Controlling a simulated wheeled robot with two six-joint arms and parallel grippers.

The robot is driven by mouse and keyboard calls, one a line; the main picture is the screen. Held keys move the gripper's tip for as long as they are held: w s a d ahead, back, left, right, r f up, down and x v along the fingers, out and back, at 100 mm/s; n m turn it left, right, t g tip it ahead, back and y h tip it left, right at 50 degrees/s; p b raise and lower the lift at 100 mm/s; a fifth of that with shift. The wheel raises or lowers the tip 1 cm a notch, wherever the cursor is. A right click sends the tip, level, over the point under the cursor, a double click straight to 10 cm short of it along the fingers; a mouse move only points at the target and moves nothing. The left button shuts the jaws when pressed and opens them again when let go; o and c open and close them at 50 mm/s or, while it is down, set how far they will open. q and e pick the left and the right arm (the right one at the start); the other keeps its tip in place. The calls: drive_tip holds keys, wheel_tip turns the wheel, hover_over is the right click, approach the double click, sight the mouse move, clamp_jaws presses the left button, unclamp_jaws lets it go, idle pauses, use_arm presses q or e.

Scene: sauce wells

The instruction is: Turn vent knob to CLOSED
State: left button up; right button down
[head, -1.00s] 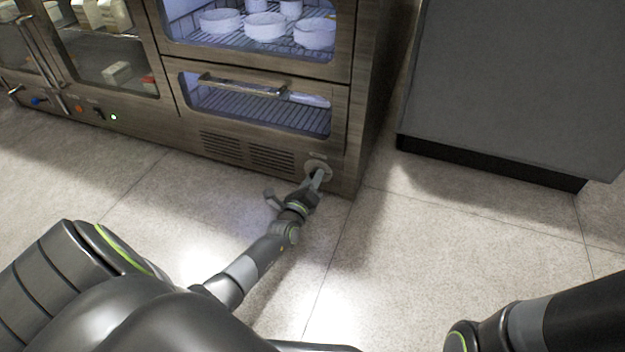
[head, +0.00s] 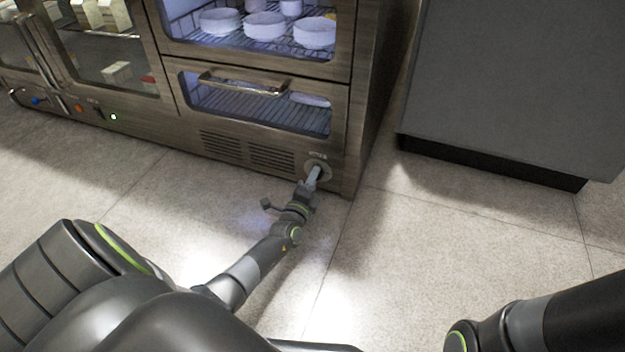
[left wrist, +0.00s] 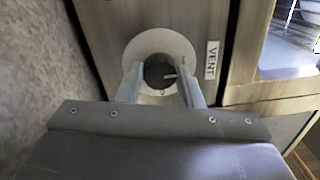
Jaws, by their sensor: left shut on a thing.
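The vent knob (left wrist: 160,72) is a dark round knob with a pale pointer mark, set in a light round plate (left wrist: 150,42) beside a VENT label (left wrist: 211,60). In the head view the light plate (head: 326,171) is low on the cabinet's right front corner. My left gripper (left wrist: 161,82) has one finger on each side of the knob and is shut on it; it also shows in the head view (head: 314,176). Any position lettering on the plate is too small to read. My right gripper is out of view; only part of that arm shows at lower right.
The cabinet's drawer (head: 262,101) with a bar handle is above the knob. A slotted grille (head: 248,152) is left of it. A dark grey unit (head: 510,85) stands to the right. The tiled floor (head: 400,260) in front is clear.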

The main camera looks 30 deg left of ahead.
use_arm(q)
drive_tip(key=shift+w, duration=0.1)
drive_tip(key=o, duration=1)
drive_tip(key=shift+c, duration=0.2)
